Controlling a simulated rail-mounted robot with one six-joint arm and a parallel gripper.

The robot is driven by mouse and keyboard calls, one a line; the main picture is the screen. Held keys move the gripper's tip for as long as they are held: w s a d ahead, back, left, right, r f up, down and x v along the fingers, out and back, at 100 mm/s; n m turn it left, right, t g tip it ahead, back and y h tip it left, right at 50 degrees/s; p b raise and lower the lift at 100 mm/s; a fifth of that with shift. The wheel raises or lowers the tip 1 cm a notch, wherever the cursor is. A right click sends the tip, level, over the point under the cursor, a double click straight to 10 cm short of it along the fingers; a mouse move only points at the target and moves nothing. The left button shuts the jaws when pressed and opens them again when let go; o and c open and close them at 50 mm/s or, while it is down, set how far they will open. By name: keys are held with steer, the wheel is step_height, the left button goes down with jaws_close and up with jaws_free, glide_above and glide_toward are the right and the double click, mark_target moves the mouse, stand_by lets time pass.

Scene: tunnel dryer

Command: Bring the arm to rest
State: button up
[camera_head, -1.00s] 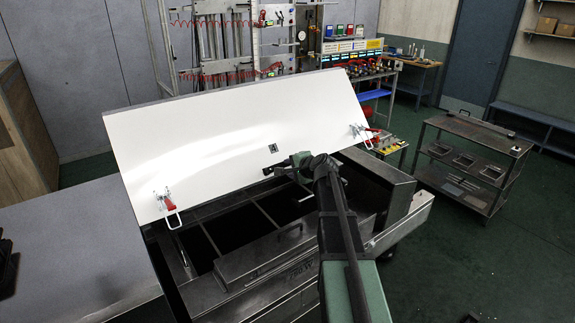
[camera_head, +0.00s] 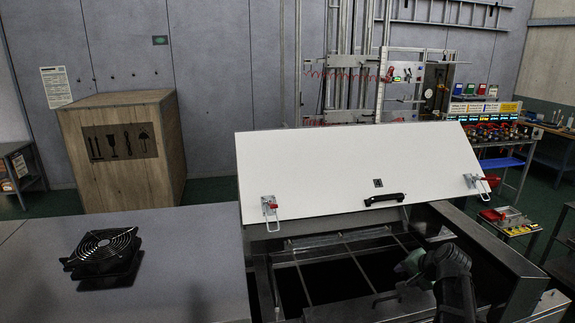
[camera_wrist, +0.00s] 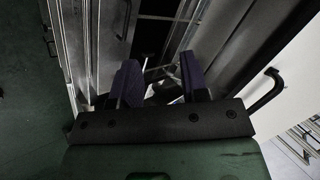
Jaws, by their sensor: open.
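My arm reaches over the dryer housing from the lower right in the head view. My gripper (camera_head: 388,296) is small and dark there, low over the open top and apart from the lid. In the wrist view my gripper (camera_wrist: 160,76) has its two dark fingers spread with nothing between them. The white lid (camera_head: 340,165) stands raised and tilted back behind the opening. Its black handle (camera_head: 384,199) is free, and the handle also shows at the right of the wrist view (camera_wrist: 266,92).
The dark opening (camera_head: 325,280) has crossing bars. A black fan (camera_head: 104,252) lies on the grey top at left. A wooden crate (camera_head: 125,150) stands behind it. A tool rack and bench are at right.

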steer(key=s+a+f+n+g+h+b, duration=0.1)
steer(key=s+a+f+n+g+b, duration=0.1)
steer(key=s+a+f+b, duration=0.3)
steer(key=s+a+f+n+g+h+b, duration=0.1)
steer(key=s+a+f+n+g+b, duration=0.2)
steer(key=a+f, duration=0.7)
steer(key=s+a+f+n+g+b, duration=0.2)
steer(key=s+a+f+n+b, duration=0.3)
steer(key=s+a+f+b, duration=0.2)
steer(key=shift+a+f+g+h+b, duration=0.3)
steer(key=shift+a+f+h+b, duration=0.1)
steer(key=shift+f+b, duration=0.55)
steer(key=shift+r, duration=0.15)
